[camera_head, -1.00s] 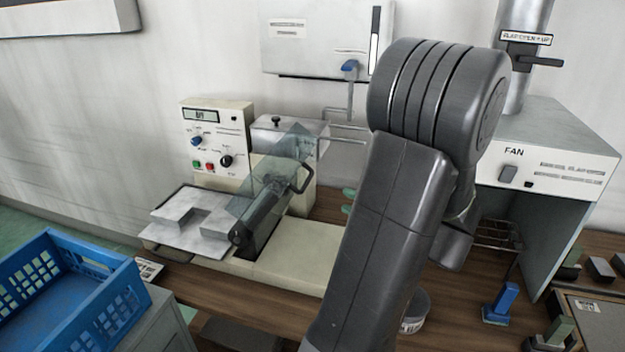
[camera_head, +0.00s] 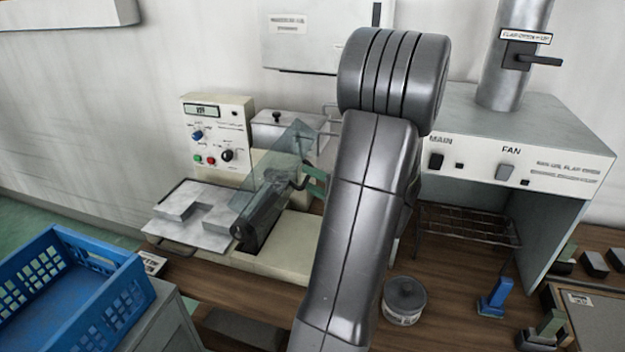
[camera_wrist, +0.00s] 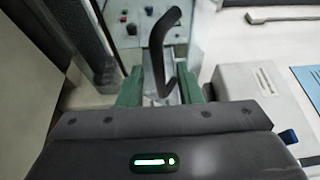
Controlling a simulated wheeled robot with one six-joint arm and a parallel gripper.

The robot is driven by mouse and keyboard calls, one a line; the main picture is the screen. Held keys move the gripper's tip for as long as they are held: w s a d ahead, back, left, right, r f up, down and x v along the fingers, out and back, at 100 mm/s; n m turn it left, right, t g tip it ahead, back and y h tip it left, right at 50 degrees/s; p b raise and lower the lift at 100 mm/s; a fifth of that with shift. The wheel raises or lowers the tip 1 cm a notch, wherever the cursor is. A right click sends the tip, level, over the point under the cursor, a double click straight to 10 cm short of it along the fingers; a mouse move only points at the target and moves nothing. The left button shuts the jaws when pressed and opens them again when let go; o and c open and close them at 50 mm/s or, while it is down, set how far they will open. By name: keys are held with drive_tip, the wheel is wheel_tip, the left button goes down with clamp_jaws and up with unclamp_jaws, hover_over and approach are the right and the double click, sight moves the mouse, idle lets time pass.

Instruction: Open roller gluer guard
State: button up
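The roller gluer (camera_head: 290,252) is a cream machine on the wooden bench, with a dark roller (camera_head: 262,215). Its clear, tilted guard (camera_head: 285,160) covers the roller and has a black handle (camera_head: 296,181) on its right side. My gripper (camera_head: 313,182) has green fingers that show beside the handle in the head view; my arm hides the rest. In the wrist view, my gripper (camera_wrist: 161,92) is open, with a finger on each side of the black bent handle (camera_wrist: 158,45). I cannot tell whether either finger touches it.
A control panel (camera_head: 217,135) stands behind the gluer, and a metal plate (camera_head: 195,215) lies at its left. A blue crate (camera_head: 75,290) is at the lower left. A round tin (camera_head: 404,300) stands right of my arm. A fan hood (camera_head: 520,150) stands at the right.

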clamp_jaws()
drive_tip(key=shift+w+a+r+n+g+h, duration=0.15)
drive_tip(key=shift+a+r+n+g+h, duration=0.15)
drive_tip(key=shift+a+r+h, duration=0.2)
drive_tip(key=shift+w+a+r+n+g+h, duration=0.2)
drive_tip(key=shift+a+r+g+h, duration=0.15)
drive_tip(key=shift+r+h, duration=0.2)
unclamp_jaws()
drive_tip(key=b+v, duration=0.2)
drive_tip(key=v, duration=1.2)
drive_tip(key=shift+f, duration=0.15)
